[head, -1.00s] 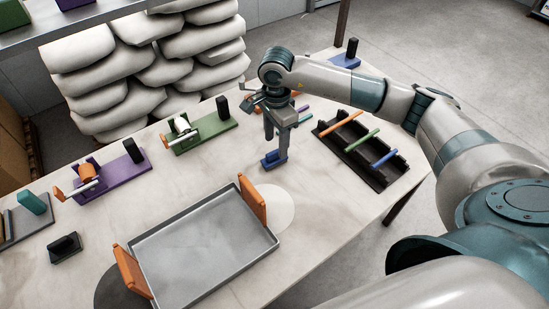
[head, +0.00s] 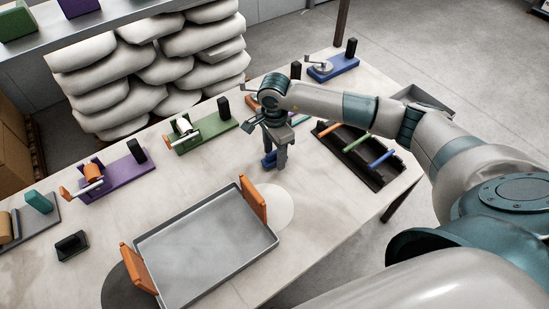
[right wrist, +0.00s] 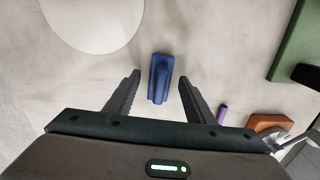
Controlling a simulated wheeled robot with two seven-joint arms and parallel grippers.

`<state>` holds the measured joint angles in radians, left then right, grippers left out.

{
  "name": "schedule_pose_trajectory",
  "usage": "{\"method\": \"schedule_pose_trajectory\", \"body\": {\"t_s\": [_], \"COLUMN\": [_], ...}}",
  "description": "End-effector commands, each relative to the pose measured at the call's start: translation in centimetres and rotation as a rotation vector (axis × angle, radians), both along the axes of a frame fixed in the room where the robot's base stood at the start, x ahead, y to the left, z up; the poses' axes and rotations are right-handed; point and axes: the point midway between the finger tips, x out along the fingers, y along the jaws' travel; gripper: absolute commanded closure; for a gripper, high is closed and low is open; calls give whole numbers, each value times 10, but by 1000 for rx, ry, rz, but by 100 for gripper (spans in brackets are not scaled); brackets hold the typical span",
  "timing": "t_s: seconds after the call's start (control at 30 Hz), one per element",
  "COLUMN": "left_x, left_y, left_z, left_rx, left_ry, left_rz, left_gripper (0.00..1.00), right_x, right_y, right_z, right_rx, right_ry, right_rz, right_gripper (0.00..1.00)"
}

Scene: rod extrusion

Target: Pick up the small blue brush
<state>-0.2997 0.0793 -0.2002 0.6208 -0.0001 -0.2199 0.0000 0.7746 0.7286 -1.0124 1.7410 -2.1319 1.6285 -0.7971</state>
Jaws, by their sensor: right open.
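The small blue brush (head: 268,160) lies on the table behind the tray, partly hidden by my right gripper in the head view. In the right wrist view the blue brush (right wrist: 160,80) lies ahead, lined up with the gap between my two fingers. My right gripper (head: 277,161) is open and points down beside the brush. In the right wrist view its fingers stand apart, one on each side of the brush, with nothing held. I cannot tell exactly how high the fingertips are above the table. My left gripper is not in view.
A grey tray (head: 205,250) with orange handles lies in front. A dark rack (head: 371,172) with coloured rods stands right of the gripper. Green (head: 205,136), purple (head: 121,179) and blue (head: 335,66) fixtures stand along the table. A pale disc (head: 277,207) lies by the tray.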

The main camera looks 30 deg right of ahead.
Motion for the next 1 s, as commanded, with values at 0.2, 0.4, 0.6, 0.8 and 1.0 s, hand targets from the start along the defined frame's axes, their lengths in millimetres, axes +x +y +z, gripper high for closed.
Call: {"method": "schedule_pose_trajectory", "body": {"t_s": [0.2, 0.4, 0.6, 0.8, 1.0], "left_x": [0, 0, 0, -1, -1], "left_y": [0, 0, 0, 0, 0], "left_z": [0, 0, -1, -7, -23], "left_rx": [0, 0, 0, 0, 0], "left_ry": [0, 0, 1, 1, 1], "left_rz": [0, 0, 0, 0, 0], "left_gripper": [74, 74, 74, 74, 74], "right_x": [0, 0, 0, 1, 2], "right_y": [0, 0, 0, 0, 0], "right_z": [0, 1, 1, 11, 37], "right_rx": [0, 0, 0, 0, -1], "right_ry": [0, 0, -1, -3, -5], "right_rz": [0, 0, 0, -1, 1], "right_gripper": [77, 97, 97, 97, 97]}}
